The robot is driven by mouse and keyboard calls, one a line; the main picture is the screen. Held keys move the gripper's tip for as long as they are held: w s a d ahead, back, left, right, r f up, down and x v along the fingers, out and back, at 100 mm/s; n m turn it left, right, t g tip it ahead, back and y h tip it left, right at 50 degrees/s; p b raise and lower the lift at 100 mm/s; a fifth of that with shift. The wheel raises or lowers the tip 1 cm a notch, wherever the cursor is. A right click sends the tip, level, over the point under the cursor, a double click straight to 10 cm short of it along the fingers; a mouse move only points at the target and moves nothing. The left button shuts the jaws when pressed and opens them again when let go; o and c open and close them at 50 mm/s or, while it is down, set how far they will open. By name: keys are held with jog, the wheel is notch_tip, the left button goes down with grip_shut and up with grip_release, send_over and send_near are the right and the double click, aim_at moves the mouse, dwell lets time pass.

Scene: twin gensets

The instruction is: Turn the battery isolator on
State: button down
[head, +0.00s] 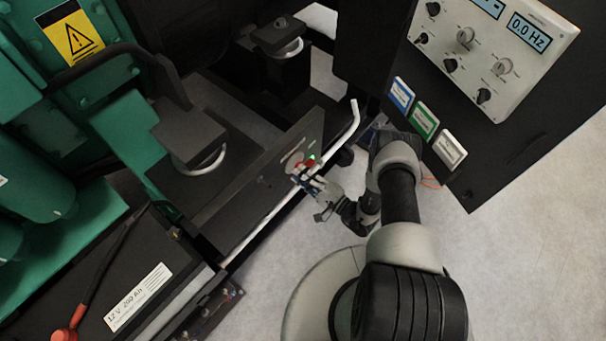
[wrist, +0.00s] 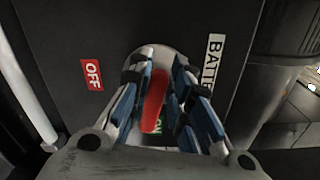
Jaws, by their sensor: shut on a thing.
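The battery isolator has a red handle (wrist: 155,100) on a round grey plate (wrist: 146,56), set in a dark panel (wrist: 115,25). The handle lies between the blue-padded fingers of my gripper (wrist: 160,82), which is shut on it. The handle's lower end lies over a green ON label (wrist: 160,129), partly hidden by the handle and fingers. A red OFF label (wrist: 92,74) is to the left, away from the handle. In the head view my gripper (head: 308,178) is at the panel, with a bit of the red handle (head: 307,163) showing.
A pale rail (head: 262,222) runs along the panel's foot. The black control cabinet (head: 480,120) with knobs and displays stands right of my arm. The battery (head: 130,285) and green genset (head: 120,130) are at left. Open floor (head: 500,260) lies at right.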

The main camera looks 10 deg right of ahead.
jog(key=shift+f+n, duration=0.25)
jog(key=shift+n, duration=0.85)
jog(key=c, duration=1.5)
grip_release()
jog(key=v, duration=1.2)
